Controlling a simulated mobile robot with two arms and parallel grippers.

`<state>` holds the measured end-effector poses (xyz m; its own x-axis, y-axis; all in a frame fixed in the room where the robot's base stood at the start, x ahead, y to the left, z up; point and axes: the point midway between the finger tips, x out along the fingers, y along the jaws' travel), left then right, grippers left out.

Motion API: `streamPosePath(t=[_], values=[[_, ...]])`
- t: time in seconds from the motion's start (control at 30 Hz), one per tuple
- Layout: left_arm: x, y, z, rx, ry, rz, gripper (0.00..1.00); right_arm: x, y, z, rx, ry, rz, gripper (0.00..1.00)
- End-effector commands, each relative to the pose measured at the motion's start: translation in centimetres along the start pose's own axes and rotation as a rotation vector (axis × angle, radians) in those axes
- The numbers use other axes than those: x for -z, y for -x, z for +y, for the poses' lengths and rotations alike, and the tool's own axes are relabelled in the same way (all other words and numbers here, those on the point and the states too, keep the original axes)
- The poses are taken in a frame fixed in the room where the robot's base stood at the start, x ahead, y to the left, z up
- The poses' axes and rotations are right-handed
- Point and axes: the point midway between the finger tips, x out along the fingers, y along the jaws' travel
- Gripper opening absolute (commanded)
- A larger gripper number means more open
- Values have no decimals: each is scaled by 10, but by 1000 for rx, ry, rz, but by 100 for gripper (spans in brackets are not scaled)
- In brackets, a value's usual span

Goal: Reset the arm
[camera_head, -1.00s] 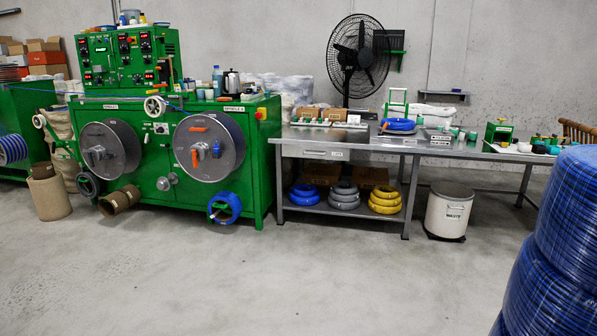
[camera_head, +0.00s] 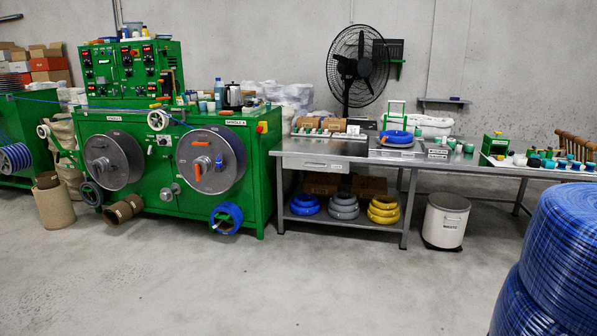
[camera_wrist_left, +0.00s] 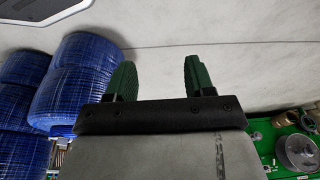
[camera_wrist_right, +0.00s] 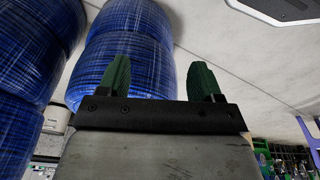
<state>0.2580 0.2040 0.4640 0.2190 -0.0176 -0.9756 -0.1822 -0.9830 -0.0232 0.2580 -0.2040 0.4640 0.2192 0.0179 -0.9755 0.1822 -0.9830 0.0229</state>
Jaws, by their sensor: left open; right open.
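My left gripper (camera_wrist_left: 157,78) shows in the left wrist view with its two green fingers spread apart and nothing between them. My right gripper (camera_wrist_right: 161,80) shows in the right wrist view, also with its green fingers apart and empty; large blue cable coils (camera_wrist_right: 130,45) appear behind it. Neither arm shows in the head view. A blue cable coil (camera_head: 396,137) lies on the metal workbench (camera_head: 330,150). The green machine (camera_head: 150,195) with two grey spools (camera_head: 212,160) stands at the left.
Large stacked blue cable coils (camera_head: 555,250) stand close at the right. A white waste bin (camera_head: 446,222) stands by the bench. Blue, grey and yellow coils (camera_head: 384,209) rest on the lower shelf. The concrete floor (camera_head: 270,290) in front is clear.

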Motion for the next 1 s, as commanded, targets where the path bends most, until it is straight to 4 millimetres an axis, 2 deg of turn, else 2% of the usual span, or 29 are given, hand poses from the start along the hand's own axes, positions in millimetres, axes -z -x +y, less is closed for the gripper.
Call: streamPosePath(t=[0.03, 0.17, 0.3, 0.5, 0.6, 0.77, 1.0], values=[[-9, 1, 0, -1, -2, -19, 53, -9, 1, 0, 1, 2, -20, 65], [-41, -20, 2, -5, -8, -47, 53, -41, -20, -2, 5, 8, -47, 65], [-84, -32, 4, -8, -15, -77, 53, -84, -32, -3, 8, 15, -76, 65], [-147, -30, 4, -11, -24, -110, 53, -147, -30, -4, 11, 24, -111, 65], [-170, -27, 4, -12, -27, -121, 53, -170, -27, -3, 11, 27, -121, 65], [-188, -24, 3, -12, -30, -128, 53, -188, -24, -3, 12, 30, -129, 65], [-189, -25, 3, -12, -30, -128, 53, -189, -25, -3, 12, 30, -129, 65]])
